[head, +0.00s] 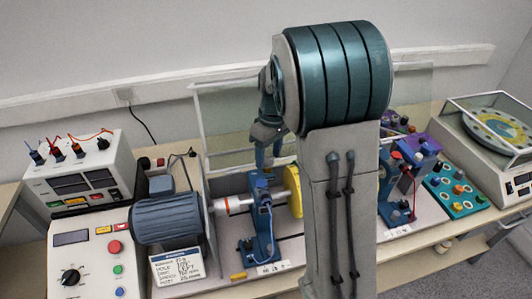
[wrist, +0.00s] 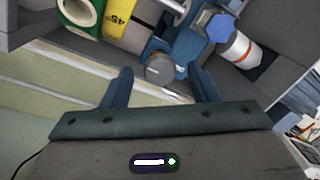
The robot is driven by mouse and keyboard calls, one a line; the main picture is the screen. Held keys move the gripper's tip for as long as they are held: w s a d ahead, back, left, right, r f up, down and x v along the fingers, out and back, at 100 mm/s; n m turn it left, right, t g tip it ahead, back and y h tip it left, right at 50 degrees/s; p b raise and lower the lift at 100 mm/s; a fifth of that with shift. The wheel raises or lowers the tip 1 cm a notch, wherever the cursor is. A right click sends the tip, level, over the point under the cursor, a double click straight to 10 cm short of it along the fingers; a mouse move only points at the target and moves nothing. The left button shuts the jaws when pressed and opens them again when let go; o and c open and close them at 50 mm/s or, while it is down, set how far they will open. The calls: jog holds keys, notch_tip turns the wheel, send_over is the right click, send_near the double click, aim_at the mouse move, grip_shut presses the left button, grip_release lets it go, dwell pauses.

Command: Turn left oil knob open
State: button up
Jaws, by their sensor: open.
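The left bearing stand (head: 262,232) is blue and stands between the motor's red-and-white shaft (head: 235,204) and a yellow disc (head: 293,190). My gripper (head: 268,165) hangs just above the top of this stand, pointing down. In the wrist view my gripper (wrist: 162,80) is open, with its two blue fingers spread. A grey round knob-like part (wrist: 160,69) on the stand shows between and just beyond the fingertips. I take it for the left oil knob, but cannot tell its turned position. No contact shows.
A grey-blue motor (head: 168,216) is left of the stand. A clear guard panel (head: 222,125) stands behind. My arm hides the middle of the bench. A second blue stand (head: 395,200) is on the right. A control box (head: 85,262) sits at the left.

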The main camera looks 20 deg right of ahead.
jog(key=shift+f, duration=0.1)
jog(key=c, duration=1)
jog(key=shift+o, duration=0.2)
jog(key=shift+a, duration=0.1)
